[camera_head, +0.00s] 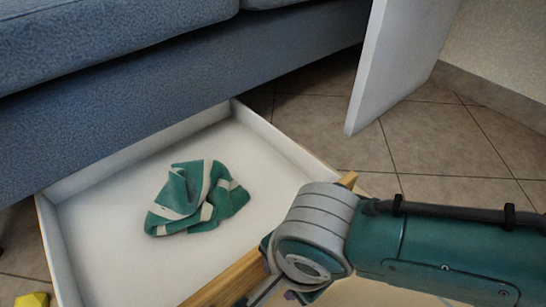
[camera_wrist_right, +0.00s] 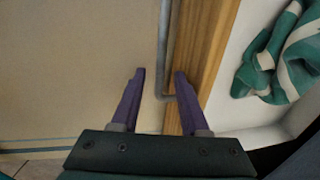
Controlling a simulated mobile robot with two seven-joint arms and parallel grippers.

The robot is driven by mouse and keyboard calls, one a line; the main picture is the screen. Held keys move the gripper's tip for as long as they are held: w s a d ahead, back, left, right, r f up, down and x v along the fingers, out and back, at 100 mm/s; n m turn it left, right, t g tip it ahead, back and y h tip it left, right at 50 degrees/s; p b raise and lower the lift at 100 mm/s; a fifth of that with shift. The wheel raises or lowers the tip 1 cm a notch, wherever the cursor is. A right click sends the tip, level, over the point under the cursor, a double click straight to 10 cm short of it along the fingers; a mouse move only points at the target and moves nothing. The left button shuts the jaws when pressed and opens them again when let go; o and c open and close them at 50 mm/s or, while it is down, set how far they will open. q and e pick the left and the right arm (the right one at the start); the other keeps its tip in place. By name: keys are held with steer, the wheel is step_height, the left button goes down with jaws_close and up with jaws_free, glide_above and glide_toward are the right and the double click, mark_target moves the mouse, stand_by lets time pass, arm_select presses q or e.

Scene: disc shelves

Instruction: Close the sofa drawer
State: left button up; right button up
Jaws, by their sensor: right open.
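The sofa drawer (camera_head: 75,240) is pulled out from under the blue sofa (camera_head: 120,90). It has white walls and a wooden front (camera_head: 228,282), which also shows in the right wrist view (camera_wrist_right: 208,55). A grey metal handle (camera_wrist_right: 163,45) runs along the front. My right gripper (camera_wrist_right: 160,72) has purple fingers, spread apart on either side of the handle, with the right finger over the wooden front. Whether they touch the handle I cannot tell. In the head view my right wrist hides most of this gripper. My left gripper is not in view.
A crumpled green cloth with cream stripes (camera_head: 197,197) lies inside the drawer, and also shows in the right wrist view (camera_wrist_right: 285,55). A white upright panel (camera_head: 385,65) stands behind on the tiled floor (camera_head: 430,135). A yellow object (camera_head: 32,299) is at the lower left.

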steer(key=shift+c, duration=0.4)
jaws_close()
stand_by(0.9)
